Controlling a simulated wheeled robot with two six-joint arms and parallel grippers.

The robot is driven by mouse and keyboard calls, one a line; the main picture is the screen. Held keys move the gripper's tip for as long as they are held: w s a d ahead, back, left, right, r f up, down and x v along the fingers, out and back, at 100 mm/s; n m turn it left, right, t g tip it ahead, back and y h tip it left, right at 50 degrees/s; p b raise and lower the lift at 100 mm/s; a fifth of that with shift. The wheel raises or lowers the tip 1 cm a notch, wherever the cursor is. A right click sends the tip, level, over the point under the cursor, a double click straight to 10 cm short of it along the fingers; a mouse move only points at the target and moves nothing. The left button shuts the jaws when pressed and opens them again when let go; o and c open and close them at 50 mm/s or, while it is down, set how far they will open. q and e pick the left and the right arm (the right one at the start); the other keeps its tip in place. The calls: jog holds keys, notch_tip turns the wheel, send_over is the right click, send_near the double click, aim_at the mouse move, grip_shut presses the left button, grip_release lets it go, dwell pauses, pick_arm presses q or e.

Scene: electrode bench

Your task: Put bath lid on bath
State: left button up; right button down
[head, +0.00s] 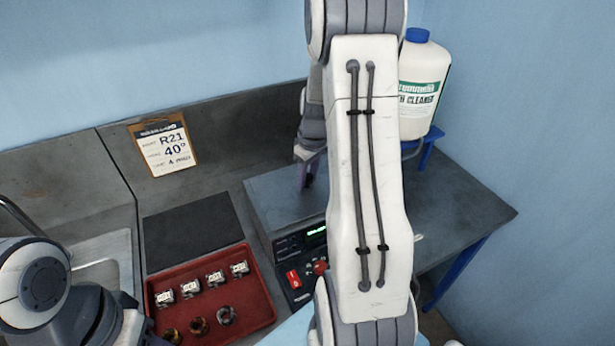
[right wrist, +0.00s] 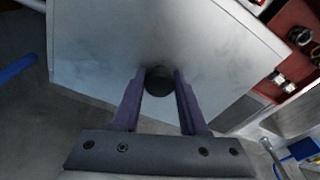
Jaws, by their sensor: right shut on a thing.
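The bath lid (right wrist: 90,45) is a flat grey plate with a round dark knob (right wrist: 160,80) in the right wrist view. My right gripper (right wrist: 160,75) has its purple fingers shut on that knob, one on each side. In the head view my right gripper (head: 309,180) is over the bath's top, partly hidden by my arm. I cannot tell whether the lid touches the bath rim all round. My left gripper is out of view.
A red tray (head: 258,318) holds several small labelled blocks and rings. A white cleaner bottle (head: 420,90) stands on a blue stand at the back right. A clipboard (head: 163,147) leans on the back panel. A dark mat (head: 190,232) lies left of the bath; a sink is further left.

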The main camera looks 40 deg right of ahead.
jog(key=shift+f, duration=0.25)
grip_release()
dwell(0.3)
jog(key=shift+r, duration=0.1)
jog(key=shift+r+p, duration=2.6)
jog(key=shift+r, duration=0.85)
